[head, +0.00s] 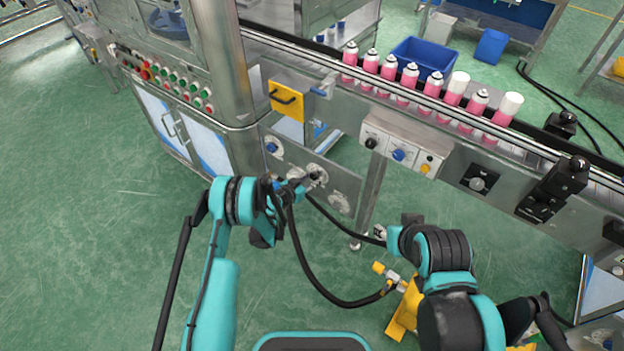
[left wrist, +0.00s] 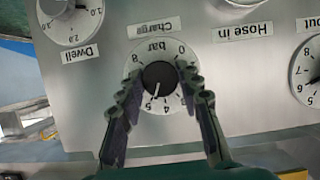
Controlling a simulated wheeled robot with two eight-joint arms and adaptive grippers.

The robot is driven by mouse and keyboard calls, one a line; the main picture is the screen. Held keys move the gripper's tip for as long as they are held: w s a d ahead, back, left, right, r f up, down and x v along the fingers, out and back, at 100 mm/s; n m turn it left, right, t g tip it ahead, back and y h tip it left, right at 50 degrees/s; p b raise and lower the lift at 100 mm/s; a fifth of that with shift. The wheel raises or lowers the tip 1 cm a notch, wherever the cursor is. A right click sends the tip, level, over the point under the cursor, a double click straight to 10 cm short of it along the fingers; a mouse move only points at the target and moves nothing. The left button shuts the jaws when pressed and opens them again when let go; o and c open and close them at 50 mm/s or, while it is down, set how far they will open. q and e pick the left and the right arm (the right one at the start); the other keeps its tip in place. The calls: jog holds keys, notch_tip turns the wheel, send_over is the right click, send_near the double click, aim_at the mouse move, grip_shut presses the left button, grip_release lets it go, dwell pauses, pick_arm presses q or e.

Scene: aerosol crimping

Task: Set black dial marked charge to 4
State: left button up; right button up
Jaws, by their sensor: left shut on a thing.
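The black dial marked Charge (left wrist: 158,77) is in the middle of the left wrist view, which shows the panel upside down. Its white scale reads in bar. The pointer line on the knob faces the part of the scale by 4 and 5, close to 4. My left gripper (left wrist: 159,88) has its two fingers on either side of the knob and is shut on it. In the head view my left gripper (head: 305,184) reaches the lower panel and partly hides the dial (head: 318,171). My right arm shows at the lower right, but its gripper cannot be made out.
The Dwell dial (left wrist: 70,22) and the Hose in port (left wrist: 243,3) flank the Charge dial. Another gauge (left wrist: 311,72) is at the right edge. A conveyor carries several pink cans (head: 389,72) above. Black hoses hang near my arms.

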pick_arm(q)
jog(key=n+g+h, duration=0.1)
jog(key=n, duration=0.2)
jog(key=shift+w+h, duration=0.1)
jog(key=shift+h, duration=0.3)
jog(key=o, duration=1.2)
jog(key=shift+c, duration=0.2)
notch_tip(320, 180, up, 10)
jog(key=shift+a, duration=0.1)
